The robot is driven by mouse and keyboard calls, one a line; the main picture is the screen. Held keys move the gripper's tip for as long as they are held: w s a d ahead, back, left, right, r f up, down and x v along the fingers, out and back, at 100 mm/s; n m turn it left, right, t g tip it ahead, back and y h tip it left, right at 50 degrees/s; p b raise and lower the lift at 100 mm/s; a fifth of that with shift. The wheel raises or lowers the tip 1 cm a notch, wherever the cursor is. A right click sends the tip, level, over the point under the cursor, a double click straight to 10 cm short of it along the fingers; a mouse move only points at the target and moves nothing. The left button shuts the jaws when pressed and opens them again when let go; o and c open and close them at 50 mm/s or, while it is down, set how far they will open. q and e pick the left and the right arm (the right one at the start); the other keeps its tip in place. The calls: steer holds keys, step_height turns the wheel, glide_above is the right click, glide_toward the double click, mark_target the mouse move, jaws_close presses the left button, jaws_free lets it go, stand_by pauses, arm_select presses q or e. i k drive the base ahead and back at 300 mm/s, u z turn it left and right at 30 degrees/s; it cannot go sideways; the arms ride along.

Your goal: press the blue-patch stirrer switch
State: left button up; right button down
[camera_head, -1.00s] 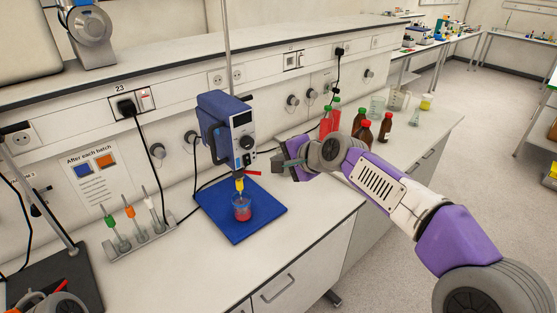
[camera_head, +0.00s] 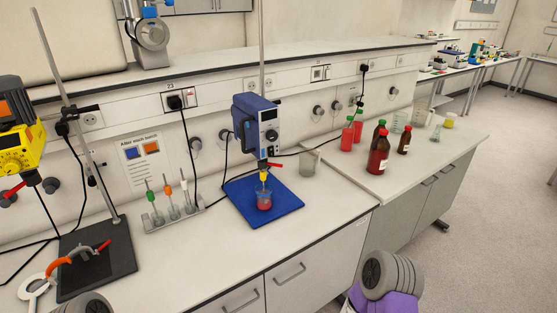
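The blue stirrer (camera_head: 257,125) hangs on an upright rod over the bench, its dark control face turned to the right front. A yellow stirrer (camera_head: 14,147) with an orange patch stands at the left edge, partly cut off. My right arm shows at the bottom right, well away from the blue stirrer, its fingers out of view. Only a rounded part of my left arm shows at the bottom left.
A rack of coloured stirring rods (camera_head: 174,212) stands left of the mat. A wall sign (camera_head: 141,158) shows blue and orange patches.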

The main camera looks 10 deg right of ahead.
mark_target(270, 150)
steer(key=u, duration=0.2)
steer(key=k, duration=0.55)
steer(key=u, duration=0.65)
steer(key=k, duration=0.8)
steer(key=z, duration=0.25)
steer(key=i, duration=0.55)
steer(key=z, duration=0.6)
steer(key=i, duration=1.15)
steer(key=u, duration=0.6)
